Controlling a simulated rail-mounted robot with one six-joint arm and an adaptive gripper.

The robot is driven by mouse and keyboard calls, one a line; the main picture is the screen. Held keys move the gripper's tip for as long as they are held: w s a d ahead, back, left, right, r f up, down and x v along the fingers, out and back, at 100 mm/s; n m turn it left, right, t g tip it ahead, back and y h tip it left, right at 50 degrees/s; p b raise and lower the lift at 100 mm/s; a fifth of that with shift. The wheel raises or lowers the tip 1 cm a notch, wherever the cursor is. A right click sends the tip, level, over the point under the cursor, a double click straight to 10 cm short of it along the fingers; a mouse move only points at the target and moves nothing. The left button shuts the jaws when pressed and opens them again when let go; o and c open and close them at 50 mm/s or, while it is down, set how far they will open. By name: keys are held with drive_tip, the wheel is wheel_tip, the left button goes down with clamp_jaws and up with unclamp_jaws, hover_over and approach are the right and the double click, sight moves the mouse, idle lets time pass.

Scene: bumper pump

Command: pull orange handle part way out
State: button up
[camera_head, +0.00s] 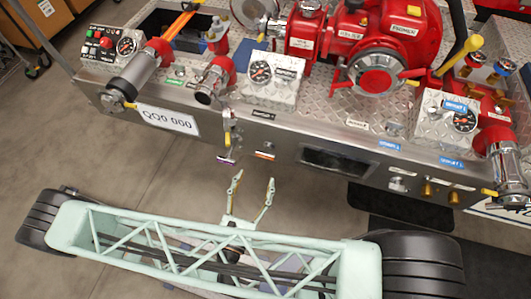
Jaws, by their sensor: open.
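A small orange strip (264,155), which looks like the orange handle, sits low on the front face of the metal bumper (285,143). It is too small to tell its shape or how far it stands out. My gripper (254,179) is open, with its two pale green fingers apart and pointing toward the bumper. It is in front of and slightly below the orange strip in the picture, with nothing visible between the fingers. The fingers appear apart from the strip; the exact distance cannot be told.
A purple-ended handle (227,160) hangs left of the orange strip, below a small valve lever (228,118). A dark rectangular opening (339,162) is to the right. A red pump (375,75), gauge panels and pipe outlets stand on the bumper. Grey floor (110,160) is open at left.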

sight(265, 155)
drive_tip(key=shift+b+x, duration=0.85)
drive_tip(key=shift+x, duration=5.45)
drive_tip(key=c, duration=1.2)
drive_tip(key=shift+o, duration=0.2)
